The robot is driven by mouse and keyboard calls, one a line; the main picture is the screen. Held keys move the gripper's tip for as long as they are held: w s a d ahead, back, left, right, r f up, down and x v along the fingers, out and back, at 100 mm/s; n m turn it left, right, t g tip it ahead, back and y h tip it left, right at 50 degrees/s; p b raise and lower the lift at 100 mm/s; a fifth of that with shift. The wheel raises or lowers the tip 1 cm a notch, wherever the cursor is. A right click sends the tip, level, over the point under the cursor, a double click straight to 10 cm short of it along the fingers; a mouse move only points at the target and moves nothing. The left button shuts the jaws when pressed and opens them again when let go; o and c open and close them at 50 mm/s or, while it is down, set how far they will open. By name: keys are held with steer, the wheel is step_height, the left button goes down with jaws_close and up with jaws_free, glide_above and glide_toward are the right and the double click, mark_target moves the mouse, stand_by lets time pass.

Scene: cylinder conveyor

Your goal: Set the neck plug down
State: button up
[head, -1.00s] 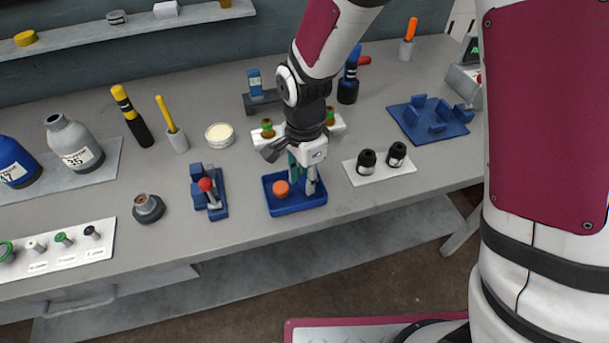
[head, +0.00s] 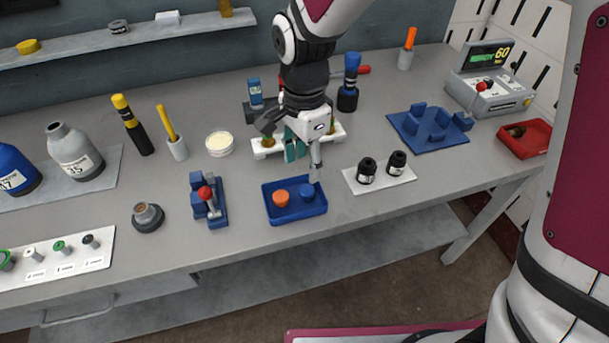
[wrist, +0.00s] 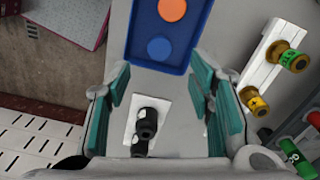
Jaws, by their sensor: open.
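A shallow blue tray (head: 298,217) sits near the bench's front edge, and its end shows at the top of the wrist view (wrist: 135,48). In it are an orange plug (head: 281,198) on the left and a blue plug (head: 307,192) on the right. The wrist view also shows the orange plug (wrist: 172,9) and the blue plug (wrist: 159,48). I cannot tell from looks alone which is called the neck plug. My gripper (head: 303,160) is above and behind the tray, apart from both plugs. Its teal-padded fingers (wrist: 162,82) are open and empty.
Two black caps stand on a white plate (head: 352,178) right of the tray. A blue fixture with a red knob (head: 207,192) stands left. A white rack (head: 336,136) with several fittings is behind my gripper. Bare bench lies in front of the blue fixture plate (head: 430,147).

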steer(key=shift+r, duration=2.05)
steer(key=s+d+r+n+t, duration=0.3)
steer(key=s+d+r+n, duration=0.35)
steer(key=d+r, duration=0.45)
steer(key=s+d+r+n+t, duration=0.1)
steer(key=s+d+n, duration=0.4)
steer(key=s, duration=0.5)
steer(key=d+t, duration=0.1)
steer(key=d, duration=0.1)
steer(key=shift+d+r, duration=0.2)
steer(key=shift+d, duration=0.15)
